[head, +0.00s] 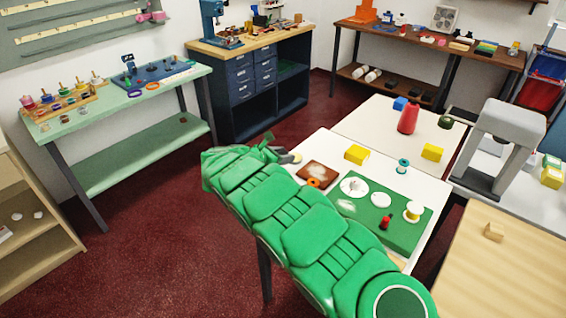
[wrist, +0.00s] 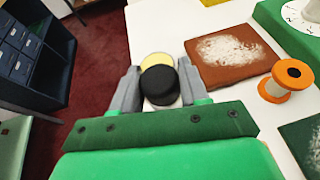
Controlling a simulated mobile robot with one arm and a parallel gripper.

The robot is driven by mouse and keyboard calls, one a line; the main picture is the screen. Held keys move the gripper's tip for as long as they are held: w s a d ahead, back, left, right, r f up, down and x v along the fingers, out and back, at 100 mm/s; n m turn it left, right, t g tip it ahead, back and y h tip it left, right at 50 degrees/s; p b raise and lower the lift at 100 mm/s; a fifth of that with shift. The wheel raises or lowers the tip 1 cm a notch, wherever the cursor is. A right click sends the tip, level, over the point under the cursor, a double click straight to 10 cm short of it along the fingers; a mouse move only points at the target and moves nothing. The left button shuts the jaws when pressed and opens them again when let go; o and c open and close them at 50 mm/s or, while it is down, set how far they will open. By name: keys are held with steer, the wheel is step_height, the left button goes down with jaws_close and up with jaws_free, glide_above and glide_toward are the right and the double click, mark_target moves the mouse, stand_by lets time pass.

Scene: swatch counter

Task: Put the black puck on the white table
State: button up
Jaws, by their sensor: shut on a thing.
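The black puck (wrist: 160,86) sits between the grey fingers of my gripper (wrist: 158,88) in the wrist view, and my gripper is shut on it. A pale yellow round piece (wrist: 157,60) shows just beyond the puck, partly covered by it. In the head view my gripper (head: 283,155) is at the left edge of the white table (head: 322,148), mostly hidden by my green arm. The white table (wrist: 160,24) also shows beneath and beyond the fingers in the wrist view. Whether the puck touches the table, I cannot tell.
A brown board with white powder (wrist: 228,55) and an orange spool (wrist: 286,80) lie right of my gripper. Red floor (head: 150,240) lies left.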

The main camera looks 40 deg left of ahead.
steer(key=shift+w+a+f, duration=0.1)
steer(key=shift+a+f, duration=0.05)
steer(key=shift+f, duration=1.6)
steer(key=o, duration=1.1)
steer(key=shift+f, duration=0.1)
steer(key=shift+c, duration=0.2)
steer(key=shift+s+a+r, duration=0.1)
steer(key=shift+s+r, duration=0.2)
steer(key=shift+s, duration=0.05)
steer(key=v, duration=1.1)
steer(key=shift+s, duration=0.1)
